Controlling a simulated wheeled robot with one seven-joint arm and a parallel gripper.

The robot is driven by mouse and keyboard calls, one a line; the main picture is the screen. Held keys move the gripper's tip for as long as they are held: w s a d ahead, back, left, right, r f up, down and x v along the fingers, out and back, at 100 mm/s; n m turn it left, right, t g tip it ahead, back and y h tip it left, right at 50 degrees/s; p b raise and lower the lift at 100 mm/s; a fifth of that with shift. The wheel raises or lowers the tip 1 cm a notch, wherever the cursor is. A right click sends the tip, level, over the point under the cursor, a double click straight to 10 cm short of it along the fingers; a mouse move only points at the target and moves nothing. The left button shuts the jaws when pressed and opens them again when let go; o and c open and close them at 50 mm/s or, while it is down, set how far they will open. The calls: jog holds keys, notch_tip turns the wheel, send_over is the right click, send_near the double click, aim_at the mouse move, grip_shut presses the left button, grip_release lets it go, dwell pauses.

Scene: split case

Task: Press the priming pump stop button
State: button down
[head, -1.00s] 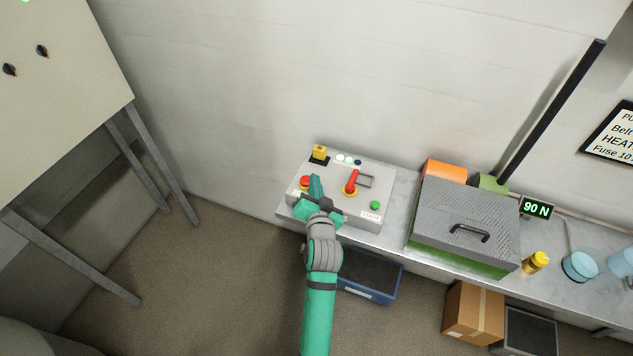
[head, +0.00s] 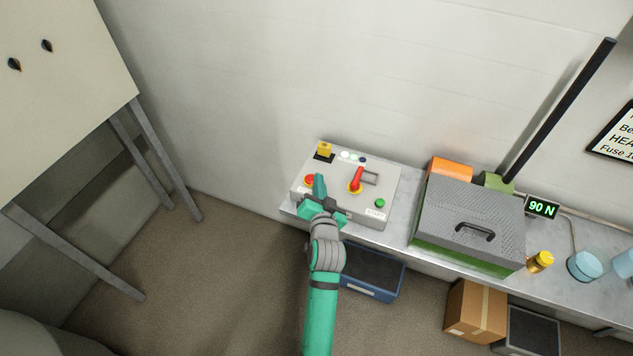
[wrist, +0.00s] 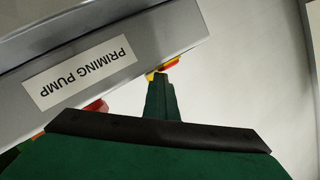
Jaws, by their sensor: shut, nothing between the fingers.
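A grey control box (head: 350,212) stands on the bench. A red button (head: 309,179) sits near the left of its top. My gripper (head: 319,184) is shut and empty, its tip just right of that red button; I cannot tell from the head view if they touch. In the wrist view, my shut fingers (wrist: 160,92) point at a red and yellow part (wrist: 164,66) by the box edge, mostly hidden behind the tip. A PRIMING PUMP label (wrist: 80,72) shows upside down on the box there.
The box also carries a red handle (head: 356,181) on a yellow base, a green button (head: 380,203), a yellow block (head: 324,149) and small lamps. A perforated grey cover (head: 470,215) stands to the right. A blue bin (head: 372,275) lies below the bench.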

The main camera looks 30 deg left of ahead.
jog(key=shift+s+f, duration=0.1)
jog(key=shift+f, duration=0.25)
jog(key=d+r, duration=0.1)
jog(key=r, duration=0.1)
jog(key=w+d+r, duration=0.1)
jog(key=shift+d+r, duration=0.15)
jog(key=shift+r, duration=0.25)
jog(key=v, duration=0.9)
jog(key=shift+s+r, duration=0.2)
jog(key=shift+s, duration=0.1)
jog(key=shift+d, duration=0.2)
